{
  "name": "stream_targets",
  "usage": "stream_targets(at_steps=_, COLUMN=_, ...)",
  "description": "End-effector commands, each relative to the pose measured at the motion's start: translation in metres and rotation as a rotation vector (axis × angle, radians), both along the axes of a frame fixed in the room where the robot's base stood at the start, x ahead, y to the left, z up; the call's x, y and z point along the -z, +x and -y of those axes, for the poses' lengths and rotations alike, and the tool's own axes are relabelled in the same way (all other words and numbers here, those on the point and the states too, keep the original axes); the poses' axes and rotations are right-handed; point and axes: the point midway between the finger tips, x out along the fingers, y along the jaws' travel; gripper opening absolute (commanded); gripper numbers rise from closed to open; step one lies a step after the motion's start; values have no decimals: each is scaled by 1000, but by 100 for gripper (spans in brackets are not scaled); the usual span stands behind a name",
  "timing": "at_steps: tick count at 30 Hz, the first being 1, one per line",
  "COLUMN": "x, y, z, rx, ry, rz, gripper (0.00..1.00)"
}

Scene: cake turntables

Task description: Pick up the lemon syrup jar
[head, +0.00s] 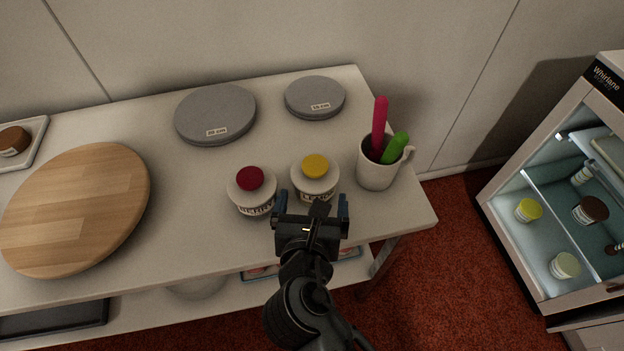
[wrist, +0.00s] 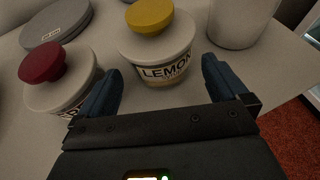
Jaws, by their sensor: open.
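The lemon syrup jar (head: 316,181) is white with a yellow knob and a dark-lettered label. It stands upright near the front right of the table. In the wrist view the jar (wrist: 157,52) reads "LEMON" and stands just ahead, between the lines of my two blue fingers. My gripper (head: 311,203) is open and empty, at the table's front side, just short of the jar. In the wrist view the fingertips of my gripper (wrist: 161,74) appear either side of the jar's lower part. In the head view my gripper hides part of the jar's base.
A red-knobbed jar (head: 252,194) stands close left of the lemon jar, near my left finger. A white mug (head: 374,175) with pink and green handles stands to the right. Two grey discs (head: 215,115) lie behind, and a wooden turntable (head: 77,210) at left. An open-shelved cooler (head: 560,190) stands right.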

Motion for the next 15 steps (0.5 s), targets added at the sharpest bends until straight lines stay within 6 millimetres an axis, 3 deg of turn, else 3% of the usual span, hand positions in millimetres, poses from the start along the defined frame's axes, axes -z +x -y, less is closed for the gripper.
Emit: stream_targets(at_steps=15, x=20, y=54, z=2, rx=-1, ry=1, rz=-1, gripper=100)
